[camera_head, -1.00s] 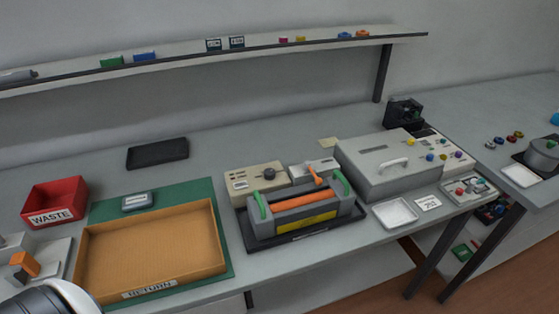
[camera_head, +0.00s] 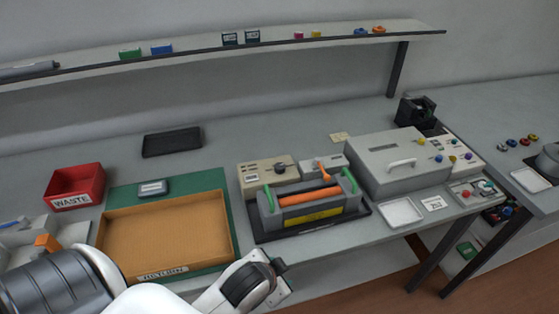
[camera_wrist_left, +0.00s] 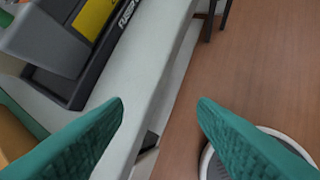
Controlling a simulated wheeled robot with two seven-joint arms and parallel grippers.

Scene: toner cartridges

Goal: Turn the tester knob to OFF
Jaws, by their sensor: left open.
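The tester looks to be the beige box (camera_head: 262,174) at the back middle of the bench, with a dark round knob (camera_head: 280,168) on its top face. The knob's setting is too small to read. My left gripper (camera_head: 279,268) is in front of the bench's front edge, nearer to me than the tester and apart from it. In the left wrist view its two green fingers (camera_wrist_left: 161,102) are spread with nothing between them. The knob is not in the left wrist view. My right gripper is not in view.
A grey cartridge unit with an orange roller (camera_head: 308,197) stands on a black tray in front of the tester. An orange-brown RETURN tray (camera_head: 170,232) lies to the left, and a red WASTE bin (camera_head: 75,187) beyond it. A large grey box (camera_head: 395,163) stands to the right.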

